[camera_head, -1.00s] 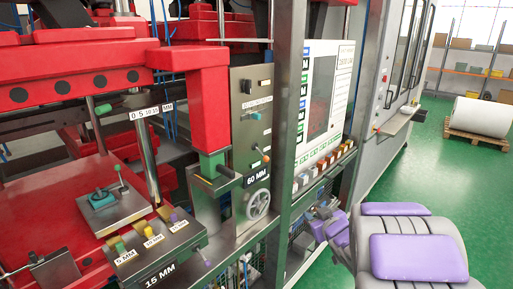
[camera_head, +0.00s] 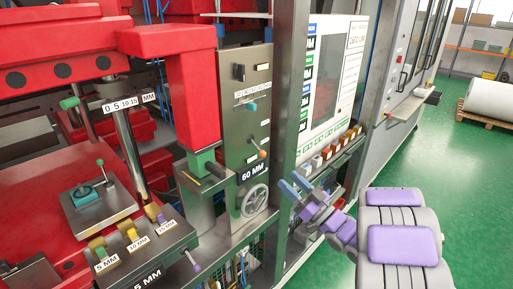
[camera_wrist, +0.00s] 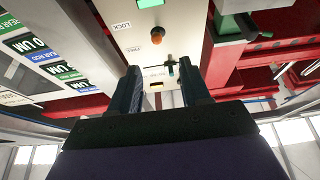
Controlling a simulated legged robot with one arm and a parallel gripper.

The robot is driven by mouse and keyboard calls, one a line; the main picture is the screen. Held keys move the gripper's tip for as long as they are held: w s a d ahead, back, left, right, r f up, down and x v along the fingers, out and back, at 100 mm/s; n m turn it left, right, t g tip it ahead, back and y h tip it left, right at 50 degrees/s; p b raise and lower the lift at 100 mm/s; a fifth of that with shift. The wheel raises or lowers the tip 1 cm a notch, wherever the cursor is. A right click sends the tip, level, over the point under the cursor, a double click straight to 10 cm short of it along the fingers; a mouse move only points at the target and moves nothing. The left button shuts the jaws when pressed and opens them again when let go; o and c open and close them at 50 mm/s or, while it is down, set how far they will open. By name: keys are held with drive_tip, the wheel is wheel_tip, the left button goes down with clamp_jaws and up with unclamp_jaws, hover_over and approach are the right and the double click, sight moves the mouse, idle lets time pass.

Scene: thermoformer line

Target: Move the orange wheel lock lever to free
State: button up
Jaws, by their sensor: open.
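The wheel lock lever with its orange knob (camera_head: 262,154) is on the grey upright panel (camera_head: 236,125), above the black "60 MM" plate (camera_head: 252,173) and the handwheel (camera_head: 255,200). The orange knob also shows in the wrist view (camera_wrist: 155,33), beyond the fingertips, near small "LOCK" and "FREE" labels. I cannot clearly tell which label the lever points to. My gripper (camera_head: 291,182) is open and empty, to the right of the handwheel and lower right of the lever, apart from both. In the wrist view its two fingers (camera_wrist: 160,70) stand apart with the panel beyond them.
A grey post (camera_head: 287,80) stands just right of the panel, close to my gripper. A teal lever (camera_head: 251,107) sits above the orange knob. The red press (camera_head: 194,95) is left. Green floor is open at right.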

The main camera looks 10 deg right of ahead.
sight(264, 154)
drive_tip(key=b+x, duration=0.1)
drive_tip(key=x, duration=1.2)
drive_tip(key=shift+w, duration=0.3)
drive_tip(key=shift+w+a+r+b, duration=0.15)
drive_tip(key=shift+w+r+b, duration=0.25)
drive_tip(key=shift+w, duration=0.25)
drive_tip(key=shift+a, duration=0.15)
clamp_jaws()
